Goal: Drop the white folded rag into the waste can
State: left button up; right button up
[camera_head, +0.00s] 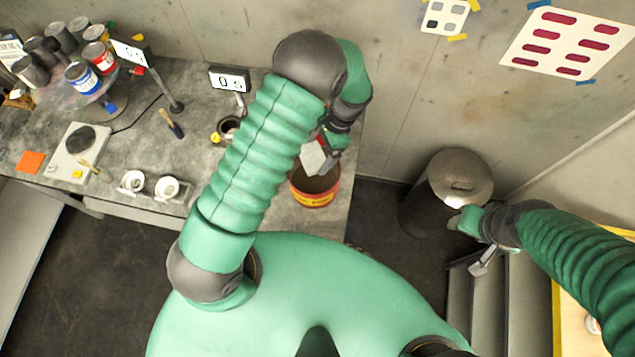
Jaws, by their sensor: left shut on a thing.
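The white folded rag (312,159) is held in my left gripper (325,158), which is shut on it above the right end of the bench. Beneath it stands an open red and yellow tin (314,198); I cannot tell whether the rag touches its rim. A dark grey metal waste can (425,208) stands on the floor right of the bench, its round top looking covered by a lid (460,177). My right gripper (482,264) is low in front of the waste can, partly hidden by its own wrist; its jaws are too unclear to read.
The grey bench (190,140) carries paint tins (82,78), a scale (75,150), two small white cups (167,187) and a display reading 0 (230,80). Grey steps (490,310) and a yellow-edged surface (575,310) lie at the lower right. Dark floor separates bench and can.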

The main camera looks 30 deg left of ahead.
pick_arm(q)
jog(key=shift+w+a+f, duration=0.55)
jog(key=shift+w+a, duration=0.15)
jog(key=shift+s+a+r, duration=0.1)
jog(key=shift+a, duration=0.05)
jog(key=o, duration=0.9)
jog(key=shift+s+r, duration=0.1)
jog(key=shift+s, duration=0.15)
jog(key=shift+o, duration=0.7)
jog(key=shift+s, duration=0.15)
jog(key=shift+s+d+r, duration=0.1)
jog(key=shift+d, duration=0.1)
jog(key=shift+w+d, duration=0.3)
jog(key=shift+d, duration=0.1)
jog(key=b+v, duration=0.1)
jog(key=v, duration=0.1)
jog(key=b+v, duration=0.1)
jog(key=v, duration=0.2)
jog(key=shift+w, duration=0.2)
jog(key=b+v, duration=0.3)
jog(key=v, duration=0.8)
jog(key=shift+s+r, duration=0.2)
jog(key=shift+r, duration=0.2)
pick_arm(e)
jog(key=x, duration=0.4)
jog(key=a+x, duration=0.1)
jog(key=shift+f, duration=0.4)
